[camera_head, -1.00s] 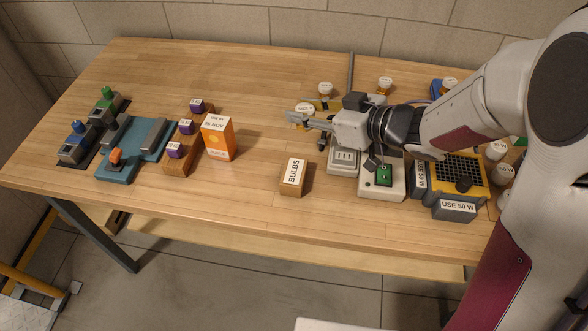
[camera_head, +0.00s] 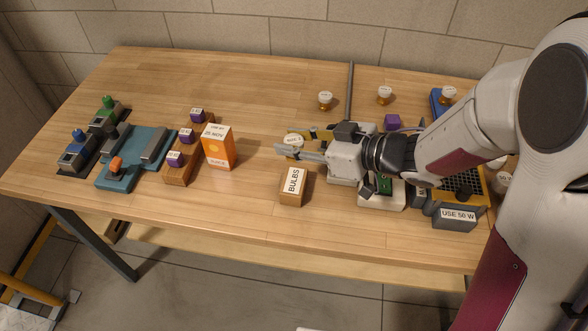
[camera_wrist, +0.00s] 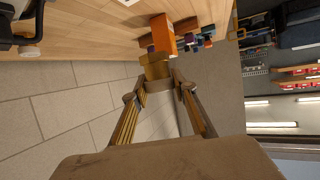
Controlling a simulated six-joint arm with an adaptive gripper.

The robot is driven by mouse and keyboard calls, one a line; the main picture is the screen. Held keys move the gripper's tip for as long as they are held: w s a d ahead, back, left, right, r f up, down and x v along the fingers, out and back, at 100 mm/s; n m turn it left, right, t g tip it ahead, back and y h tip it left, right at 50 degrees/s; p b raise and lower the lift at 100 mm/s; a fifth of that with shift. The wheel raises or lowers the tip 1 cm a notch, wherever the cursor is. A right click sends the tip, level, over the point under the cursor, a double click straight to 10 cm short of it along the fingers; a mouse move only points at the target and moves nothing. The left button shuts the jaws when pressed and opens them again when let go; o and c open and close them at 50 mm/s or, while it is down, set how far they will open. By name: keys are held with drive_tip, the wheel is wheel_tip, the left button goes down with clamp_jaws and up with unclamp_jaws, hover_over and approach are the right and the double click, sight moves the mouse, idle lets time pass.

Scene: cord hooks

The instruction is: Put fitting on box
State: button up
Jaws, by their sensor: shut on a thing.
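My gripper (camera_head: 285,151) is shut on a brass fitting (camera_wrist: 156,67) and holds it above the table's middle. The fitting has a round white labelled top (camera_head: 293,140) in the head view; the fingers partly cover it. A wooden box labelled BULBS (camera_head: 292,188) stands on the table just below the gripper in the head picture. An orange box (camera_head: 217,148) with a date label stands to the left of the gripper; it also shows beyond the fitting in the wrist view (camera_wrist: 163,34).
Two similar white-topped fittings (camera_head: 325,99) (camera_head: 384,95) stand at the back. Wooden blocks with purple cubes (camera_head: 186,136), a teal fixture (camera_head: 137,155) and grey devices lie left. A yellow and black unit (camera_head: 463,184) and a USE 50 W block (camera_head: 457,217) are right. The back left table is clear.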

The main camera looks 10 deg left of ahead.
drive_tip(key=shift+f, duration=2.15)
drive_tip(key=shift+f, duration=0.1)
drive_tip(key=shift+f, duration=2)
drive_tip(key=shift+f, duration=0.15)
drive_tip(key=o, duration=1.1)
drive_tip(key=shift+o, duration=0.2)
drive_tip(key=shift+v, duration=0.9)
drive_tip(key=v, duration=1)
